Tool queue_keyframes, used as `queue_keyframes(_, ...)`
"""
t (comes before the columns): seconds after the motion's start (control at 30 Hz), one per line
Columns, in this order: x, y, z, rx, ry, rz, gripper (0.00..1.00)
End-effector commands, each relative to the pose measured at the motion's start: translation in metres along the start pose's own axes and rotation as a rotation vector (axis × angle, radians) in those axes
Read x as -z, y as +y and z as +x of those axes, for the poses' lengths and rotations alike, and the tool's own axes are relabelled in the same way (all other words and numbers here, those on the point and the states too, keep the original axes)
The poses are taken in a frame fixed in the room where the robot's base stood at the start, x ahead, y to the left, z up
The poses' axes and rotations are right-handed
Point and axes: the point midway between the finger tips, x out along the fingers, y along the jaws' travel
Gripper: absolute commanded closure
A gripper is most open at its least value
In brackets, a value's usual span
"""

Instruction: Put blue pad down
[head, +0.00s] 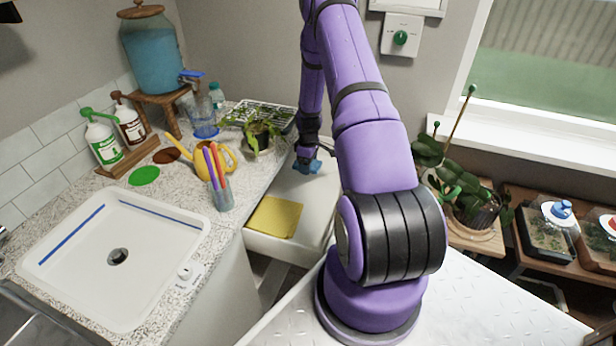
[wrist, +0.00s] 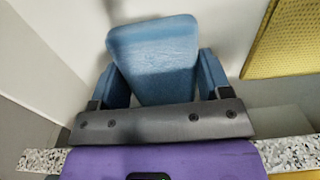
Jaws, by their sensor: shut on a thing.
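My gripper (head: 307,157) is shut on the blue pad (wrist: 153,50), which sits between its two fingers in the wrist view. In the head view the blue pad (head: 308,166) shows as a small blue patch at the fingertips, over the white surface (head: 306,199) beside the counter. I cannot tell whether the pad touches that surface. A yellow cloth (head: 275,217) lies flat on the near part of the same white surface. The yellow cloth also shows at the upper right of the wrist view (wrist: 295,40).
The speckled counter (head: 240,192) runs along the left. A cup of coloured pens (head: 220,195), a yellow watering can (head: 226,158) and a seedling tray (head: 262,115) stand on it. A potted plant (head: 470,205) stands at right. The white surface between cloth and gripper is bare.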

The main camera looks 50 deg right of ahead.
Motion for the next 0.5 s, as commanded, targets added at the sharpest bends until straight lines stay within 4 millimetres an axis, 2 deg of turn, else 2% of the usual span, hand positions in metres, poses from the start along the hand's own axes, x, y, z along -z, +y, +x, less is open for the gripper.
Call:
queue_keyframes(0.1, 0.0, 0.0, 0.017, 0.0, 0.0, 0.0, 0.63)
queue_keyframes(0.33, 0.0, 0.0, 0.03, 0.0, -0.001, 0.0, 0.63)
queue_keyframes(0.5, -0.001, 0.0, 0.053, 0.001, -0.001, 0.001, 0.63)
